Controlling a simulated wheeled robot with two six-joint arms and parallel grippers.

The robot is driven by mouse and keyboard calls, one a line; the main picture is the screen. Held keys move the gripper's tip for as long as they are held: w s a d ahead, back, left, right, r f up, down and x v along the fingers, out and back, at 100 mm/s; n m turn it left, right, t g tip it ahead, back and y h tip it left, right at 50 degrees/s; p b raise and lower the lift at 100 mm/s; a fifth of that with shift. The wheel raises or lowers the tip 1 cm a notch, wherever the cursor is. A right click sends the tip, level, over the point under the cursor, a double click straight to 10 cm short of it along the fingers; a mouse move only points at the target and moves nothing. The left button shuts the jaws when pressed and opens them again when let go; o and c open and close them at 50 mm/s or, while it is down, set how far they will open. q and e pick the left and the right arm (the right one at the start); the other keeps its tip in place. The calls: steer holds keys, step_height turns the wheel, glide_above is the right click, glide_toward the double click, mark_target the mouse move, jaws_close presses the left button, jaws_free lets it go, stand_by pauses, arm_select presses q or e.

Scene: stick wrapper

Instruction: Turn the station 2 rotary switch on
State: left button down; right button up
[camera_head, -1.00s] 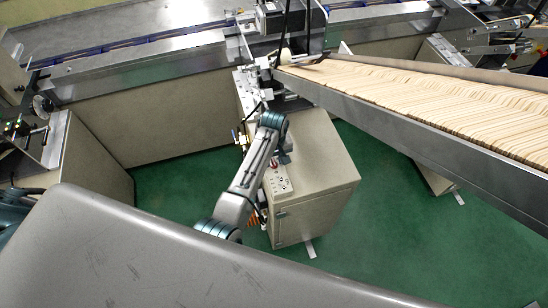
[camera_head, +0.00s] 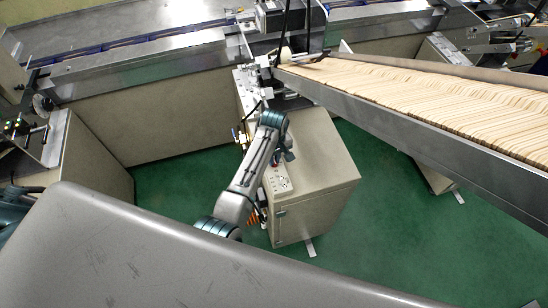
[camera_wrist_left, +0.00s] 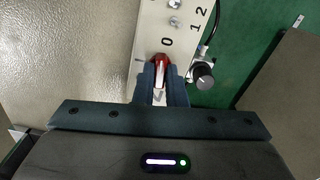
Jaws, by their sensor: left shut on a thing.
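A red rotary switch (camera_wrist_left: 160,60) sits on the pale control panel (camera_wrist_left: 148,22) in the left wrist view, just below a black "0" mark. My left gripper (camera_wrist_left: 161,80) is shut on this switch, with a dark finger on each side of its handle. The handle lies roughly along the fingers, and they hide part of it. In the head view my left arm reaches down to the panel (camera_head: 279,184) on the beige cabinet (camera_head: 318,165), and the fingertips are hard to make out. My right gripper is not in view.
A black knob (camera_wrist_left: 203,75) with a cable stands close to the right of the switch. A long metal trough of wooden sticks (camera_head: 440,92) runs to the right of the cabinet. Green floor (camera_head: 385,215) lies open around it. A large grey surface fills the front.

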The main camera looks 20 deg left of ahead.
arm_select(q)
steer(key=n, duration=0.4)
steer(key=shift+n, duration=0.3)
steer(key=n, duration=0.3)
steer(key=shift+n, duration=0.3)
steer(key=n, duration=0.4)
steer(key=shift+n, duration=1.8)
steer(key=c, duration=1.5)
jaws_free()
